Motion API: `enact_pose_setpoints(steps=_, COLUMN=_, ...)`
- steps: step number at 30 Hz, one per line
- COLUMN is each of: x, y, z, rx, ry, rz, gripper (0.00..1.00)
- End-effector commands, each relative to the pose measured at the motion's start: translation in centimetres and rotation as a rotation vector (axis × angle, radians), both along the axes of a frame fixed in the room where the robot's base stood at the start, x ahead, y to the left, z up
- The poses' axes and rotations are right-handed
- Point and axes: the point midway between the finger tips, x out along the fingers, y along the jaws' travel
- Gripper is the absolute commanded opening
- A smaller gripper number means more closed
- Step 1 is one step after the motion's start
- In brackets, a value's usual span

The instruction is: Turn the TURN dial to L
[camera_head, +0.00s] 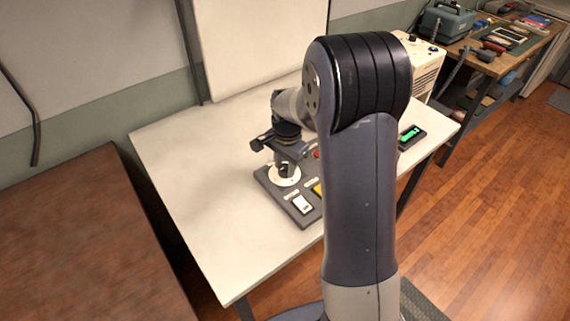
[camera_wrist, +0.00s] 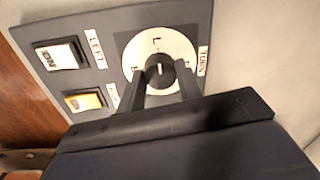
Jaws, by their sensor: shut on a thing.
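The TURN dial (camera_wrist: 158,70) is a dark knob with a pale pointer mark on a round white plate (camera_wrist: 143,47). The letter L stands at the top of the plate in the wrist view; the other letters are partly hidden by the fingers. The knob's mark looks roughly upright, toward L. My gripper (camera_wrist: 160,84) is shut on the knob, one finger on each side. In the head view my gripper (camera_head: 285,166) is over the dial plate (camera_head: 284,178) on the grey control panel (camera_head: 272,189).
On the panel are a white rocker switch (camera_head: 302,204) labelled LEFT in the wrist view, a yellow switch (camera_wrist: 84,101) and a red button (camera_head: 316,154). A device with a green display (camera_head: 411,137) lies at the right. The white table (camera_head: 190,170) is clear at left.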

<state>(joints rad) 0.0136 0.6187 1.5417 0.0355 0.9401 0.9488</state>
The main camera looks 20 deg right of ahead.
Motion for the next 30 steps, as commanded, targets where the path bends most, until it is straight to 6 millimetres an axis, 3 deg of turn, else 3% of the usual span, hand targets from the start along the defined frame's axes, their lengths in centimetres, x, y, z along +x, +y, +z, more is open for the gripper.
enact_pose_setpoints(steps=6, x=0.1, y=0.0, z=0.1, rx=0.0, ry=-0.004, rz=0.001, gripper=0.1)
enact_pose_setpoints(steps=7, x=0.1, y=0.0, z=0.1, rx=0.0, ry=-0.004, rz=0.002, gripper=0.34)
enact_pose_setpoints(steps=15, x=0.0, y=0.0, z=0.1, rx=0.0, ry=-0.001, rz=0.002, gripper=0.55)
enact_pose_setpoints(steps=23, x=0.0, y=0.0, z=0.2, rx=0.0, ry=-0.001, rz=0.002, gripper=0.55)
enact_pose_setpoints(steps=30, x=0.0, y=-0.1, z=3.6, rx=-0.001, ry=-0.006, rz=0.002, gripper=0.55)
